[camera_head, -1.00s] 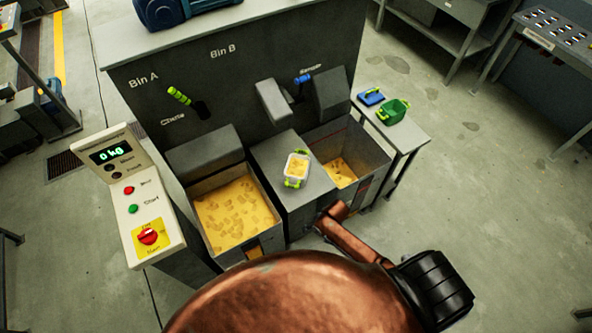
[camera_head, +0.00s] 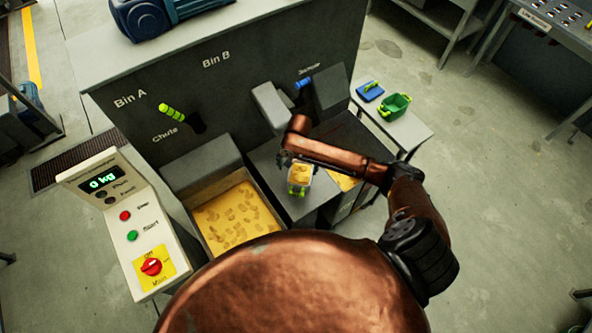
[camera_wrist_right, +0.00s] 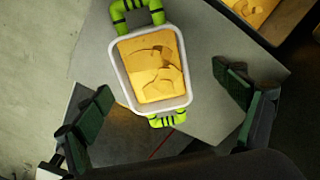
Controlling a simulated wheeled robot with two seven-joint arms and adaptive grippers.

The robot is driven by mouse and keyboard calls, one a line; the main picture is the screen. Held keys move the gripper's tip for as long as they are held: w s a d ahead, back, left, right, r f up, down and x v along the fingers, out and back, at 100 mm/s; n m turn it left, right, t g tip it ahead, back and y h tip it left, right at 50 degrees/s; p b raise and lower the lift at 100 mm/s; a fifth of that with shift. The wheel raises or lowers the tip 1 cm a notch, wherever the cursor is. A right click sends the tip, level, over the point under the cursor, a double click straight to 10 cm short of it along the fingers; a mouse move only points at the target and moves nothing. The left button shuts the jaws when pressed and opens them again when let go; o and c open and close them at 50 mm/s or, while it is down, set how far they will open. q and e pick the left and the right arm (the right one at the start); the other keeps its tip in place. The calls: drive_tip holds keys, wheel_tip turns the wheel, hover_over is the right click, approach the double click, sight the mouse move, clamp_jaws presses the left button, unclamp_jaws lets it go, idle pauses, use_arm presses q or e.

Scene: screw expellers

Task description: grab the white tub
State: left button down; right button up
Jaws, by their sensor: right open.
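The white tub (camera_head: 300,175) has green handles and yellow-brown contents. It stands on the grey ledge between the two bins. In the right wrist view the white tub (camera_wrist_right: 152,70) sits at the top middle, one green handle at its far end and one at its near end. My right gripper (camera_head: 287,157) is over the tub in the head view, and the arm hides part of it. In the right wrist view the right gripper (camera_wrist_right: 165,92) is open, one finger on each side of the tub with gaps to both. My left gripper is not in view.
Bin A's yellow-filled box (camera_head: 235,215) is left of the ledge, another filled box (camera_head: 343,181) right of it. A control panel (camera_head: 130,215) stands at the left. A side table (camera_head: 408,128) holds a green container (camera_head: 394,105) and a blue one (camera_head: 370,91).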

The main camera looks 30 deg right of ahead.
sight(300, 181)
drive_tip(key=f, duration=0.2)
drive_tip(key=shift+s+d+f, duration=0.1)
drive_tip(key=shift+d+f, duration=0.2)
drive_tip(key=shift+f, duration=0.1)
drive_tip(key=f, duration=0.3)
drive_tip(key=shift+s+d+f+b, duration=0.1)
drive_tip(key=shift+d+f+b, duration=0.15)
drive_tip(key=shift+f+b, duration=0.15)
drive_tip(key=shift+f, duration=0.4)
drive_tip(key=c, duration=0.7)
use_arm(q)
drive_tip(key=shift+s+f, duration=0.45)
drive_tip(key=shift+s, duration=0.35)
use_arm(e)
drive_tip(key=c, duration=0.7)
drive_tip(key=shift+c, duration=0.2)
